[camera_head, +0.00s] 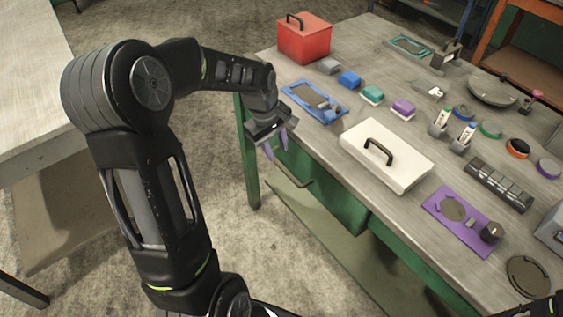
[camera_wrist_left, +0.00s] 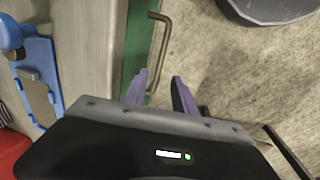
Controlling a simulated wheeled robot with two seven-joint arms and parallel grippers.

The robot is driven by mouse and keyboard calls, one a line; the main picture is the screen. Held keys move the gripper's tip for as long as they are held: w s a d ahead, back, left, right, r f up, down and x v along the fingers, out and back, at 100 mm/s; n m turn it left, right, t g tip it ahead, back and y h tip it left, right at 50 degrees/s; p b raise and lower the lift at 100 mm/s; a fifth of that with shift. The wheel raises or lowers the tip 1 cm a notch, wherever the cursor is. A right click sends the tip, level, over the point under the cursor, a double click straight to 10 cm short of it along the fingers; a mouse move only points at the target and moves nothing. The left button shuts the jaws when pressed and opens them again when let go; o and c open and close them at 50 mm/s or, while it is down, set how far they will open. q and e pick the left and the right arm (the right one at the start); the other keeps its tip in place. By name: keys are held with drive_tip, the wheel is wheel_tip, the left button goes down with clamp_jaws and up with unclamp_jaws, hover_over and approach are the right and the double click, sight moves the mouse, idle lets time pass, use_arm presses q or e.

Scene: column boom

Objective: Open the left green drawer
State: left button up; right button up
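The left green drawer (camera_head: 335,198) is under the front edge of the workbench, and its front looks flush with the bench frame. Its bar handle (camera_head: 291,176) sticks out from the front; it also shows in the left wrist view (camera_wrist_left: 157,55) beside the green front (camera_wrist_left: 138,45). My left gripper (camera_head: 277,149) points down beside the bench edge, by the handle's far end. Its purple fingers (camera_wrist_left: 158,84) are apart, and one end of the handle appears in the gap between them. Whether they touch it I cannot tell. My right gripper is out of view.
The workbench top (camera_head: 330,145) carries a red toolbox (camera_head: 304,42), a blue tray (camera_head: 314,103), a white case with a black handle (camera_head: 388,155) and a purple tray (camera_head: 458,222). A green bench leg (camera_head: 249,160) stands close by.

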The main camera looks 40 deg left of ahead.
sight(282, 168)
use_arm(q)
drive_tip(key=f, duration=0.2)
drive_tip(key=w+f, duration=0.1)
drive_tip(key=f, duration=0.4)
drive_tip(key=shift+w+d+f, duration=0.2)
drive_tip(key=shift+d+f, duration=0.05)
drive_tip(key=shift+d, duration=0.05)
drive_tip(key=shift+c, duration=0.2)
clamp_jaws()
idle(0.9)
